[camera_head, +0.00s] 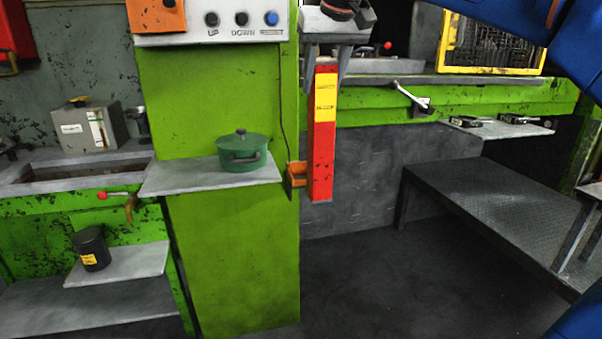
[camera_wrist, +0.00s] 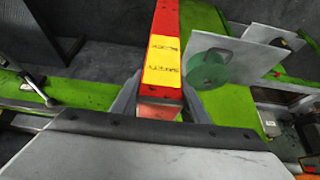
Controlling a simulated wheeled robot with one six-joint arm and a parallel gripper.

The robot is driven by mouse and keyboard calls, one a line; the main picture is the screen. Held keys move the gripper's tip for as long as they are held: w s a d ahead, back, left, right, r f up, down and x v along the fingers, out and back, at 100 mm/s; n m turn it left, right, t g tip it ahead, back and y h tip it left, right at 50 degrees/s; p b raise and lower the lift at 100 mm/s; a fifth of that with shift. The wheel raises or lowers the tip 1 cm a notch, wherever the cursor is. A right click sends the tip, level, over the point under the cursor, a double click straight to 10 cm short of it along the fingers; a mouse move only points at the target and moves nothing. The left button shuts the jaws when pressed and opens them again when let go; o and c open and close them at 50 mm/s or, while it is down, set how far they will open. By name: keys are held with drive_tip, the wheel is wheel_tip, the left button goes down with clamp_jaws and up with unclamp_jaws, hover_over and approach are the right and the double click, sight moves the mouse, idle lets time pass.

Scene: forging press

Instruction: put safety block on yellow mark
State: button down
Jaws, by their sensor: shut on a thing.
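The safety block is a long red bar (camera_head: 321,150) with a yellow label near its top. My gripper (camera_head: 326,75) is shut on its upper end, and the block hangs upright in front of the press. In the wrist view the block (camera_wrist: 164,22) runs away from the camera between the two fingers of my gripper (camera_wrist: 158,98). The block's lower end appears to hang free in the head view. I cannot make out a yellow mark in either view.
A green pot (camera_head: 242,152) stands on a shelf left of the block. A small orange holder (camera_head: 296,175) sits close to the block's left side. A yellow-framed guard (camera_head: 492,72) stands at upper right. A lever (camera_head: 408,97) juts from the press; a dark platform (camera_head: 490,205) is at right.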

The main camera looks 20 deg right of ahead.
drive_tip(key=w+f, duration=0.3)
drive_tip(key=w, duration=1.5)
idle(0.4)
drive_tip(key=shift+f, duration=0.15)
drive_tip(key=c, duration=1)
unclamp_jaws()
drive_tip(key=shift+f, duration=0.1)
drive_tip(key=shift+c, duration=0.2)
drive_tip(key=v, duration=1.7)
drive_tip(key=shift+w+d+r, duration=0.15)
drive_tip(key=shift+r, duration=0.2)
